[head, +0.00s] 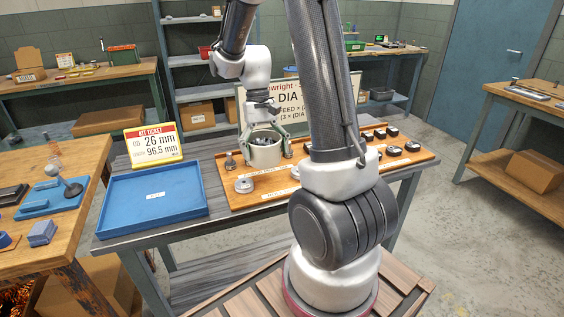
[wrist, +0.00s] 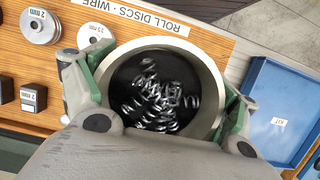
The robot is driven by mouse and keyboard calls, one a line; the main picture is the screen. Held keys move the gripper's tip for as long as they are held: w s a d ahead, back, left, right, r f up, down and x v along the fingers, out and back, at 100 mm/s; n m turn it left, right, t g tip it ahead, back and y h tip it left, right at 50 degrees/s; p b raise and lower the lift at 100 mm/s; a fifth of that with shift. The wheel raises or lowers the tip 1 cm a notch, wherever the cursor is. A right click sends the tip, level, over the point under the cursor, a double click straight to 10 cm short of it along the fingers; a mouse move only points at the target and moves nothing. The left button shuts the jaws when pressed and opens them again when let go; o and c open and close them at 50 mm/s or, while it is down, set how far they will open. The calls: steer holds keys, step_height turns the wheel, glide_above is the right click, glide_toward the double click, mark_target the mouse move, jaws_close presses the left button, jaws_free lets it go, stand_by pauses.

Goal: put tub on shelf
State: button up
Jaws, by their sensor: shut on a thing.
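The tub (head: 264,152) is a round, cream-coloured pot standing upright over the wooden board on the middle table. In the wrist view the tub (wrist: 205,68) is seen from above, with several shiny coiled springs on its dark inside. My gripper (head: 265,140) reaches down from above and is shut on the tub, its green-grey fingers on opposite sides of the wall. I cannot tell whether the tub's base touches the board. A grey shelf unit (head: 190,60) stands behind the table, partly hidden by my arm.
A blue tray (head: 150,193) lies left of the board (head: 240,199), with a kit ticket sign (head: 154,146) behind it. Metal discs (head: 244,185) and several black blocks (head: 393,150) sit on the board. A lettered sign (head: 290,97) stands close behind the tub.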

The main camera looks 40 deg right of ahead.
steer(key=shift+f, duration=2.85)
steer(key=o, duration=1.3)
steer(key=shift+f, duration=0.1)
